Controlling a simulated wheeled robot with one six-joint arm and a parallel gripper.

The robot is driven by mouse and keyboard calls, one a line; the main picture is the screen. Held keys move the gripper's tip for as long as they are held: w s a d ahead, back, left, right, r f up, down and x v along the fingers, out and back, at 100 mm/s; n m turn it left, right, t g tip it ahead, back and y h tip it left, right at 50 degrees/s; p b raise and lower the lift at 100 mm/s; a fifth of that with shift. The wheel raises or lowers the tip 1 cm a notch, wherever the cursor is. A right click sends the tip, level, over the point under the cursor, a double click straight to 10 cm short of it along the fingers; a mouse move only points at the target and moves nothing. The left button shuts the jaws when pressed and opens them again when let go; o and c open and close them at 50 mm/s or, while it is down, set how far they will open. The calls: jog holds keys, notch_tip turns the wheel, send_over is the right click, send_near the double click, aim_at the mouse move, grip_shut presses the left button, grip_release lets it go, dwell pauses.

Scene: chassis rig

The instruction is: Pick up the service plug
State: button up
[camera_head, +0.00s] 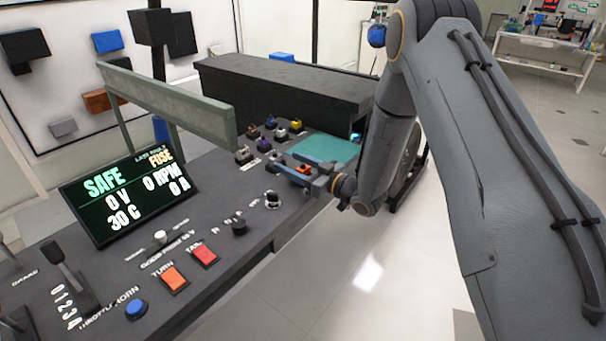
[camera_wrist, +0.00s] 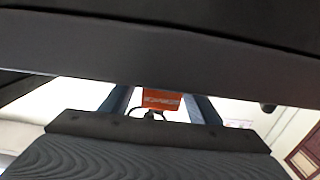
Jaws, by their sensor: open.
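The service plug appears to be the small orange block (camera_head: 304,169) near the right end of the console. In the wrist view it is an orange block (camera_wrist: 161,98) with pale lettering, with a dark loop just below it. My gripper (camera_head: 296,171) is open at the block, with its fingers on either side. In the wrist view, the two dark blue fingers flank the block, with a gap showing on its right. Contact on its left is unclear. The lower part of the block is hidden.
The console (camera_head: 215,225) carries a display (camera_head: 125,195), switches and knobs. Several coloured plugs stand behind my gripper, beside a green mat (camera_head: 325,147). A long dark box (camera_head: 285,92) and a raised grey-green rail (camera_head: 165,100) stand behind. Open floor lies to the right.

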jog(key=c, duration=1.1)
jog(key=shift+r, duration=0.1)
jog(key=shift+c, duration=0.2)
